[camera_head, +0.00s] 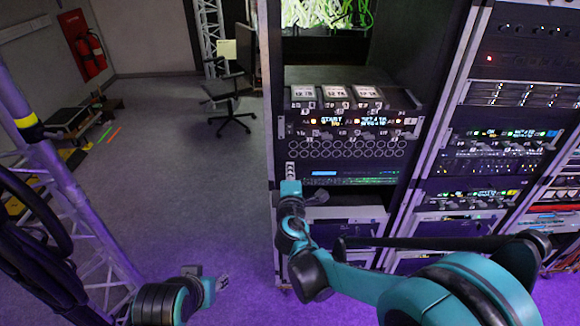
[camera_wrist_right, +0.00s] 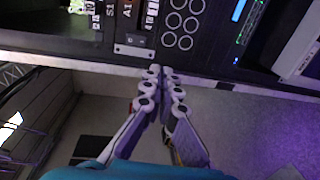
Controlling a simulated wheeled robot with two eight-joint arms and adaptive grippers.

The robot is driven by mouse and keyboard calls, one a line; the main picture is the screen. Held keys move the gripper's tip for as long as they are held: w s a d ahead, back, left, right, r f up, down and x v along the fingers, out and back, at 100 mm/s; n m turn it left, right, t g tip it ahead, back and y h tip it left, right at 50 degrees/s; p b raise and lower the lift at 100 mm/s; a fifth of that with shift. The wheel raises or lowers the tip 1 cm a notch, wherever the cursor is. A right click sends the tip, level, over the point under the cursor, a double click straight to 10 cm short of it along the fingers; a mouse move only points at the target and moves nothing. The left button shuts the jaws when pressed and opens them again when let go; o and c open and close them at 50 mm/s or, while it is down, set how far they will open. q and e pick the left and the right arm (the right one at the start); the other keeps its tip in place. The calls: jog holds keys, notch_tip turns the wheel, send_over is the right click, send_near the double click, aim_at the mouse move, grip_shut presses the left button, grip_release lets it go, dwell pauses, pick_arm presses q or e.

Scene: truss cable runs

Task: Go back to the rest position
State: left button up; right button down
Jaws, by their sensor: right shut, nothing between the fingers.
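My right gripper (camera_head: 317,197) is in front of the lower part of the open equipment rack (camera_head: 281,110), near its left edge, with the teal arm reaching in from the right. In the right wrist view my right gripper (camera_wrist_right: 161,76) has its two fingers together, with nothing between them. The rack's front edge and panel lie beyond the fingertips. Whether they touch it I cannot tell. My left gripper (camera_head: 207,279) shows small at the bottom, left of the rack and over the floor. Its finger gap is not clear.
A second rack (camera_head: 492,130) with lit units stands to the right. A truss (camera_head: 75,200) with dark cables (camera_head: 40,255) stands at the left. An office chair (camera_head: 230,105) is behind. Fire extinguishers (camera_head: 92,50) hang on the far wall. The floor (camera_head: 185,185) between truss and rack is clear.

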jog(key=s+d+f+m+g+h+b, duration=0.1)
jog(key=s+d+m+g+h, duration=0.1)
jog(key=s+d+m, duration=0.4)
jog(key=s+d+f+m+g+h, duration=0.1)
jog(key=s+d+m+g, duration=0.2)
jog(key=d, duration=0.6)
jog(key=s+d+f+m+g+y+b, duration=0.1)
jog(key=s+f+m, duration=0.3)
jog(key=s, duration=0.6)
jog(key=s+f+m+g+y, duration=0.2)
jog(key=s+f+m+g, duration=0.1)
jog(key=s, duration=0.7)
jog(key=shift+d+f+m+g+b, duration=0.35)
jog(key=shift+f+m, duration=0.3)
jog(key=shift+m, duration=0.35)
